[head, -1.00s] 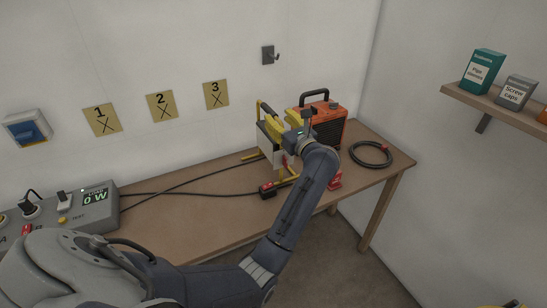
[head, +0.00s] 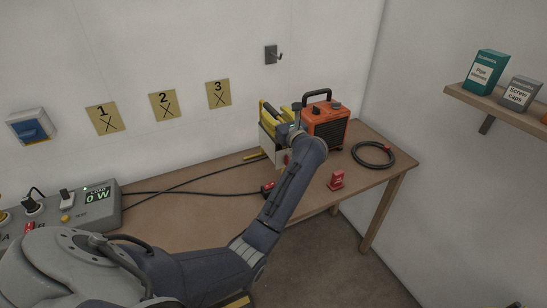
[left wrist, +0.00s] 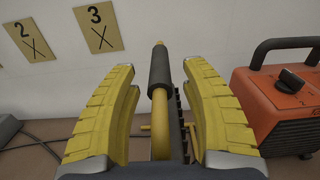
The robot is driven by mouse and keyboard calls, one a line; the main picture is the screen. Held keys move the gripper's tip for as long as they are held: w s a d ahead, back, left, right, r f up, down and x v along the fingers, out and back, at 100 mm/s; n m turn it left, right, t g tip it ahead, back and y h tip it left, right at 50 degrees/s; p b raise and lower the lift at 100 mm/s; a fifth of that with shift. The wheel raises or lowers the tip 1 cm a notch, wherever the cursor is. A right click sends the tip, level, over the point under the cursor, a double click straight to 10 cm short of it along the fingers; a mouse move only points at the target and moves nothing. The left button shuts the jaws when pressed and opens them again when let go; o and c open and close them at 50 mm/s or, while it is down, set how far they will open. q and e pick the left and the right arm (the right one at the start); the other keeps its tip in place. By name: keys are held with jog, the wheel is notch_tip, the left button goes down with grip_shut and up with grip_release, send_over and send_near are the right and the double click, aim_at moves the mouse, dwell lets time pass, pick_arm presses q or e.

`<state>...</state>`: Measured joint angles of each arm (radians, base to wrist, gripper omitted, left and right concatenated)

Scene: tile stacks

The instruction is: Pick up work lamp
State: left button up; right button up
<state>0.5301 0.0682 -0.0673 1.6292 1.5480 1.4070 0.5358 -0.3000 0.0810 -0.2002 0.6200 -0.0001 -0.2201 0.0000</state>
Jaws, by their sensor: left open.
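The work lamp (head: 267,150) stands on the bench near the wall, with a pale panel and a yellow frame. My left gripper (head: 279,118) is at its top and hides part of it. In the left wrist view, the lamp's yellow handle bar with a black grip (left wrist: 159,66) lies between the two yellow fingers of my open left gripper (left wrist: 158,105). A gap shows on each side of the bar. I do not see my right gripper.
An orange heater (head: 326,130) stands close to the right of the lamp. A coiled black cable (head: 373,165), a red block (head: 337,181) and a red-and-black connector (head: 268,188) lie on the bench. A grey power panel (head: 95,205) is at left.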

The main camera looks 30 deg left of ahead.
pick_arm(q)
grip_shut()
dwell(0.3)
jog(key=shift+r, duration=0.2)
